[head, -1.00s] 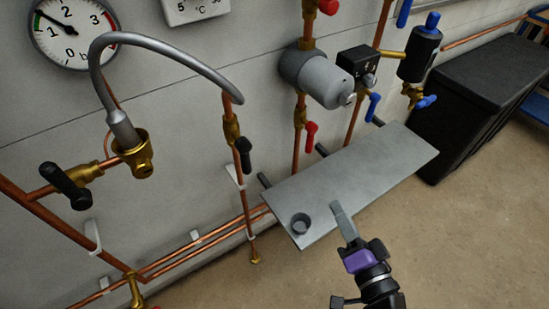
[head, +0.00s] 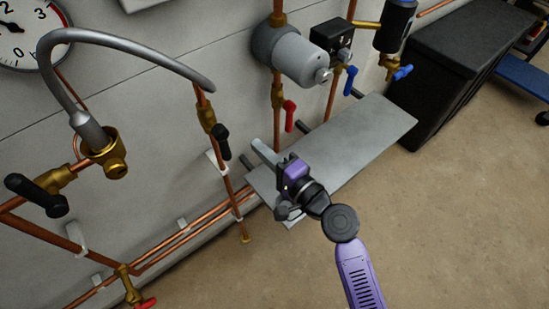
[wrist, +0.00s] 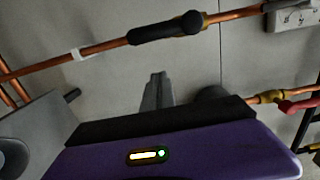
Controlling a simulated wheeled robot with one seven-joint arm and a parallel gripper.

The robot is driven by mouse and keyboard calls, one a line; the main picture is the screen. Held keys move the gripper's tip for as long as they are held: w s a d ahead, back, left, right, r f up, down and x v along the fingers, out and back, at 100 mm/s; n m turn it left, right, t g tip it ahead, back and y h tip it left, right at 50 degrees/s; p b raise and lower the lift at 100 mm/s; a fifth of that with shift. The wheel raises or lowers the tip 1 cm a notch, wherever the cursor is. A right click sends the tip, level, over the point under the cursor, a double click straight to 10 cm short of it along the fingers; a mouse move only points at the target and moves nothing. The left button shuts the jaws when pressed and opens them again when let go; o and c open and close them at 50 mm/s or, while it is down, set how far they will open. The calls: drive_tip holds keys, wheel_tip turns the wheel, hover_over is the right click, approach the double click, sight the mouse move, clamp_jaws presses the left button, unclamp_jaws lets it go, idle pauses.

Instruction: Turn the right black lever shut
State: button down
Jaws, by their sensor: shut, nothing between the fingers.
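The right black lever (head: 221,142) sits on a brass valve on the vertical copper pipe (head: 230,180) below the end of the grey hose. Its handle points down, roughly along the pipe. In the wrist view the lever (wrist: 165,28) lies near the top, nearly in line with its pipe. My gripper (head: 259,149) is shut and empty, to the right of the lever and apart from it, above the shelf. In the wrist view the closed fingers (wrist: 155,88) point up towards the lever, with a gap between.
Another black lever (head: 37,195) is on the far-left pipe. A red lever (head: 289,115) hangs right of my gripper, below a grey cylinder (head: 300,55). A grey shelf (head: 355,140) lies under my gripper. A black box (head: 460,65) stands at right; the floor in front is clear.

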sight(224, 145)
drive_tip(key=shift+s+a+p, duration=0.2)
drive_tip(key=shift+a+p, duration=0.4)
drive_tip(key=shift+a, duration=1.7)
drive_tip(key=shift+f, duration=0.1)
